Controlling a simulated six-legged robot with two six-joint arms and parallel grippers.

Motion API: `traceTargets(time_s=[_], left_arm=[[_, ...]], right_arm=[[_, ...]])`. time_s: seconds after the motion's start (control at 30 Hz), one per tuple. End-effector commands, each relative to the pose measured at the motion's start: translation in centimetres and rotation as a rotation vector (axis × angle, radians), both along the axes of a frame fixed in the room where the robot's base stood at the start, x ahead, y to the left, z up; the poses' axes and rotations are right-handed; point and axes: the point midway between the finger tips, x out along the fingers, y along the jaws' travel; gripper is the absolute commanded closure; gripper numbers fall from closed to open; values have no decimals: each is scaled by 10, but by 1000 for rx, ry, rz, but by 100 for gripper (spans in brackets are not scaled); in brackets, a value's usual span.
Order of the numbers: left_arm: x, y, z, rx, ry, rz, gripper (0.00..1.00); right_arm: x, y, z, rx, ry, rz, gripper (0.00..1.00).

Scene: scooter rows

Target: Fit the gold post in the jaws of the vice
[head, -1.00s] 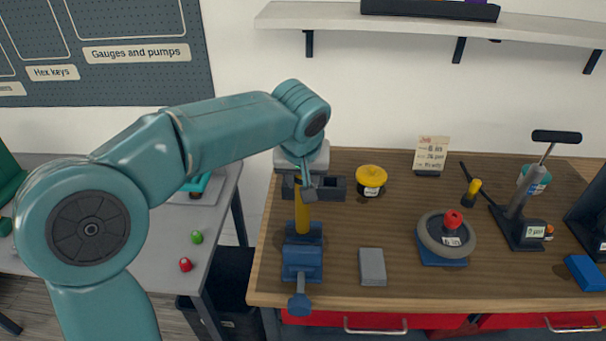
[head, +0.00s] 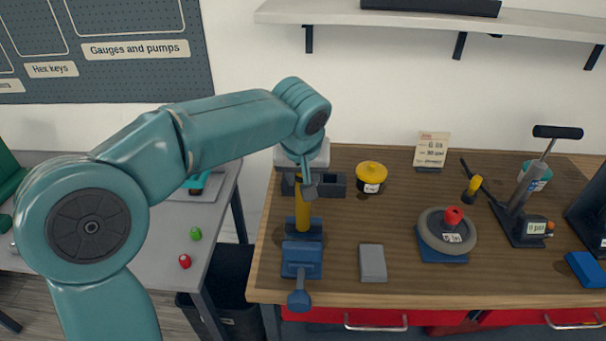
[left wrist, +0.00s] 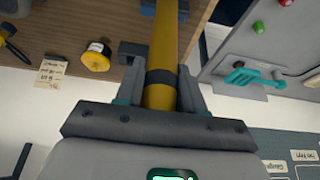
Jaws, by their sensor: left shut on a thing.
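My left gripper (head: 307,188) is shut on the upper part of the gold post (head: 303,208), which stands about upright. In the left wrist view the gold post (left wrist: 164,60), with a dark band, runs away from the fingers towards the blue vice (left wrist: 148,8). In the head view the blue vice (head: 302,260) is at the bench's left front, handle towards me. The post's lower end is at the jaws, in front of the rear jaw. I cannot tell how deep it sits or whether it touches them. My right gripper is not in view.
A grey block (head: 372,263) lies right of the vice, and a yellow-lided jar (head: 371,177) stands behind. A wheel on a blue base (head: 447,232) and a pump (head: 523,205) are further right. The bench's left edge is close to the vice.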

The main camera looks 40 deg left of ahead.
Motion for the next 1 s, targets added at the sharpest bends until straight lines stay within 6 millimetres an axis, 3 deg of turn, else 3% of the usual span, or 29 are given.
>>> traceTargets(time_s=[1.0], left_arm=[[0,0,-5,0,-2,1,100]], right_arm=[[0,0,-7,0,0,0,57]])
